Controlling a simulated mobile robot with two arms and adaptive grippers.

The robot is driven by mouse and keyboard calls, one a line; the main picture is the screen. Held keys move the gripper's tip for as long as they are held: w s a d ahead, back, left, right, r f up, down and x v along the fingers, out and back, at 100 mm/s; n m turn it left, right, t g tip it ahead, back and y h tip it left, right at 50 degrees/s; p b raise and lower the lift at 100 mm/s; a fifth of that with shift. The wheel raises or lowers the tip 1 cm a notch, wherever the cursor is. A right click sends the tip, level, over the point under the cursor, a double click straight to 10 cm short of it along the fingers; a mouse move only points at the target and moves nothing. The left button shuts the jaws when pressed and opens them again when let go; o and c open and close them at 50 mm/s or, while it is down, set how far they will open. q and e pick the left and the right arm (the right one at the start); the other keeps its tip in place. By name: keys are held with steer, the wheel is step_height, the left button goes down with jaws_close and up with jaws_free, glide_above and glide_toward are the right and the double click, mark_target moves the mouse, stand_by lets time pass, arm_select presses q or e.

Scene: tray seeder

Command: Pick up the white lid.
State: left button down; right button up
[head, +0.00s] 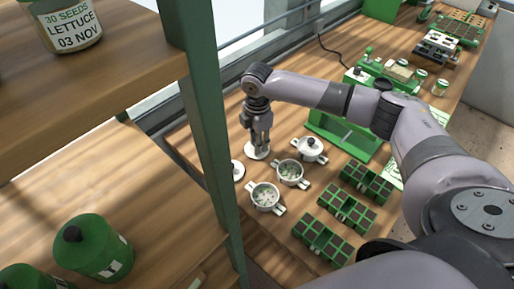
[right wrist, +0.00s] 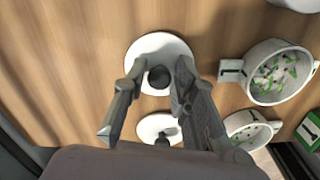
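A white lid (right wrist: 145,47) with a dark round knob (right wrist: 158,77) lies flat on the wooden table. In the head view the lid (head: 257,154) is directly below my right gripper (head: 261,142), which points down. In the right wrist view the gripper (right wrist: 159,75) is open, with one fingertip on each side of the knob and gaps visible. A second white lid (right wrist: 152,124) lies next to the first and also shows in the head view (head: 238,170). My left gripper is not in view.
Two open white pots (head: 290,171) (head: 265,196) with green bits stand to the right, and a lidded pot (head: 310,148) stands behind. Green seed trays (head: 344,210) lie farther right. A green shelf post (head: 207,130) rises left of the lids.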

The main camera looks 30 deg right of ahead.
jaws_close()
steer(key=shift+r, duration=0.15)
